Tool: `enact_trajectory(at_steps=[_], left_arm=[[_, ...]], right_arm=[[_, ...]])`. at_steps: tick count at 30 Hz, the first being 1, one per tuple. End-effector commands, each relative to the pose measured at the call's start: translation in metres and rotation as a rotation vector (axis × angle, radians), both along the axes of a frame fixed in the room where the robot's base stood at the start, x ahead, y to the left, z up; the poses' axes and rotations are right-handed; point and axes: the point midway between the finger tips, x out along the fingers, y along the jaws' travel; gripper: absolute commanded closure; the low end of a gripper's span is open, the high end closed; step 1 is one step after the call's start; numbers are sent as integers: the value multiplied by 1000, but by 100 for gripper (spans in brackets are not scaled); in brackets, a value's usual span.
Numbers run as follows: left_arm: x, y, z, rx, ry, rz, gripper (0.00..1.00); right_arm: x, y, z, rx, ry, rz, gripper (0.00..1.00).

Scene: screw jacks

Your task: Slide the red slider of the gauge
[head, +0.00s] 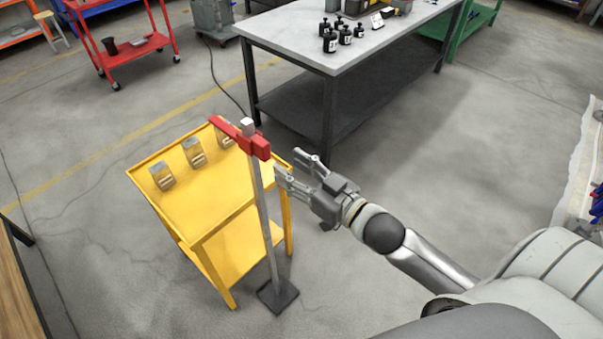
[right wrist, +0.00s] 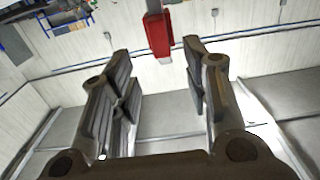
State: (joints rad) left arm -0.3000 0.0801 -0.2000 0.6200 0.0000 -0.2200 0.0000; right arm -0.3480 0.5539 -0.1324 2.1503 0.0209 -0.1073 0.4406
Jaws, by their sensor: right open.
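The gauge is an upright grey post (head: 264,215) on a dark square base (head: 278,295), standing on the floor at the cart's near right side. Its red slider (head: 257,146) sits near the top of the post, with a red arm reaching left over the cart. A red block, apparently the slider's end, shows in the right wrist view (right wrist: 158,32), beyond and between the fingertips. My right gripper (head: 288,167) is open and empty, just right of the slider and a little lower in the picture, seemingly apart from it. My left gripper is not in view.
A yellow cart (head: 215,192) carries three grey screw jacks, one at the front left (head: 162,177). A grey-topped workbench (head: 290,42) with black bottles stands behind. A red cart (head: 135,52) is at the back left. The floor right of the gauge is clear except for my arm.

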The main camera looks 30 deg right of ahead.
Motion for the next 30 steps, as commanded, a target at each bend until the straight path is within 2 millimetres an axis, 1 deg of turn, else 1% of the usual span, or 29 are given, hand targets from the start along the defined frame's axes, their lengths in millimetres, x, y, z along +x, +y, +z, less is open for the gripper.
enact_trajectory(at_steps=[1, 3, 7, 25, 26, 28, 29, 30], left_arm=[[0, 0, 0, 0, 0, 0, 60], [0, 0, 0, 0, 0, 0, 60], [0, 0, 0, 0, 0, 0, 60], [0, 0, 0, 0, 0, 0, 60], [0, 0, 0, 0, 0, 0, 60], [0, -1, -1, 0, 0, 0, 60], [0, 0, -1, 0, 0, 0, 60], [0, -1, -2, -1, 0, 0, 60]], right_arm=[[-6, -2, -1, -1, 3, 0, 57], [-12, -4, -1, -1, 2, 0, 57], [-18, -7, 0, -1, 0, 0, 57], [-20, -8, 0, -1, 1, -1, 57], [-20, -8, -2, -2, 3, -3, 57], [-17, -13, -14, -8, 23, -16, 57], [-16, -16, -23, -12, 37, -26, 57], [-14, -21, -39, -20, 63, -43, 57]])
